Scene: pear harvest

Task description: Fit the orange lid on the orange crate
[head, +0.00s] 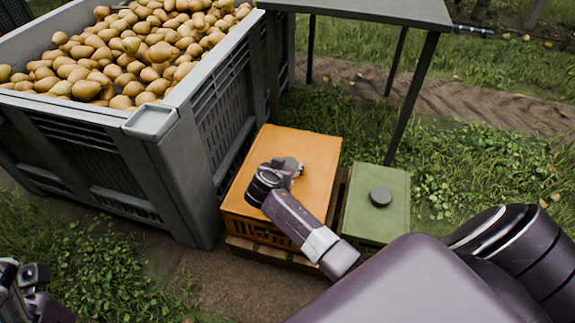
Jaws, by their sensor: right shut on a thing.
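The orange crate (262,232) stands on a wooden pallet beside the big grey bin. The flat orange lid (316,152) covers its top; from this angle I cannot tell whether it rests fully seated or sits slightly above the rim. My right gripper (286,168) is over the middle of the lid and shut, apparently on its knob, which the gripper hides. My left gripper (22,278) is only partly in view at the lower left corner, away from the crate, and its fingers cannot be made out clearly.
A green crate with a lid and dark knob (380,196) stands close to the right of the orange one. The grey bin (210,130) full of pears (130,50) is close on the left. A grey table (385,10) stands behind. Grass lies to the right.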

